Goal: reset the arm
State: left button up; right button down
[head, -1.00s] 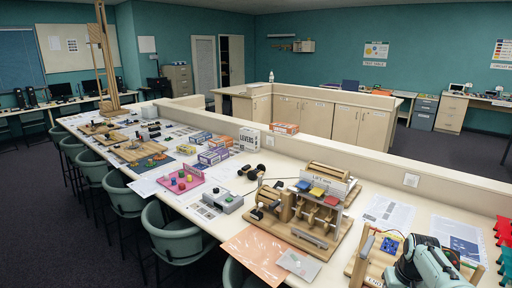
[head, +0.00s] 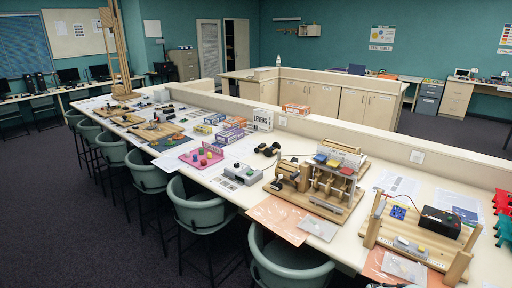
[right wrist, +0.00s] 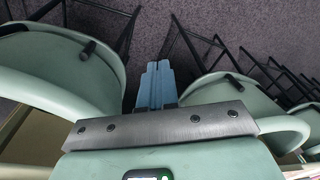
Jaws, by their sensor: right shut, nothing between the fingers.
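My right gripper (right wrist: 155,75) shows in the right wrist view. Its blue-grey fingers are together, with nothing between them. It points down over dark carpet, with green chairs (right wrist: 235,105) on both sides. It appears clear of the table, and no object is in front of its fingertips. My right arm does not show clearly in the head view. My left gripper is in neither view.
A long white table (head: 355,235) carries wooden models, including a lever stand (head: 322,185) and a wooden frame with a black box (head: 440,222). Green chairs (head: 205,210) line its near side. Dark carpet (head: 90,235) is open at the left.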

jog(key=s+a+f+y, duration=0.2)
jog(key=s+a+f, duration=0.9)
jog(key=s+f, duration=0.2)
jog(key=s+a+f+m+g+y, duration=0.1)
jog(key=s+a+f, duration=0.1)
jog(key=s+a, duration=0.6)
jog(key=s, duration=0.3)
jog(key=shift+s+f+m, duration=0.2)
jog(key=shift+s+m, duration=0.1)
jog(key=shift+m, duration=0.1)
